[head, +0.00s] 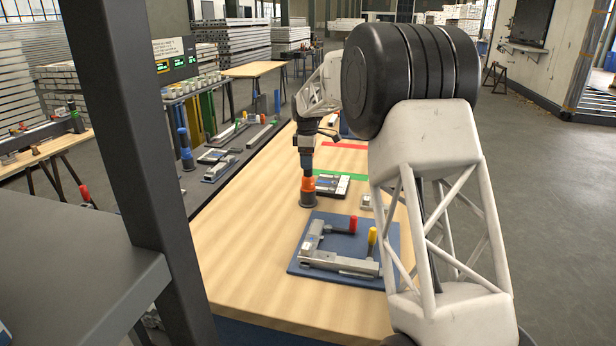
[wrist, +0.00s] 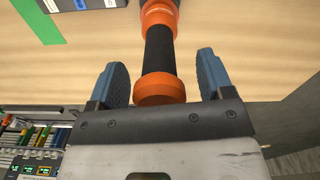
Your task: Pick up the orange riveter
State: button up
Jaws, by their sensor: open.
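The orange riveter (head: 307,186) stands upright on the wooden table in the head view, with an orange collar above a dark base. In the wrist view the riveter (wrist: 160,50) shows an orange end, a black grip and an orange collar. My gripper (wrist: 162,74) is open, with one blue finger on each side of the riveter's black grip and orange end. Gaps show between both fingers and the riveter. In the head view my gripper (head: 306,150) is at the riveter's upper part, its fingers small and hard to make out.
A blue mat (head: 300,262) with a metal frame and red and yellow handled clamps lies in front of the riveter. A black-and-white case (head: 331,185) lies just right of it. A dark side shelf (head: 205,200) holds several tools. The table's front left is clear.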

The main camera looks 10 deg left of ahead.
jog(key=shift+c, duration=0.3)
jog(key=c, duration=1)
jog(key=shift+o, duration=0.2)
jog(key=shift+r, duration=0.2)
jog(key=shift+r, duration=4.9)
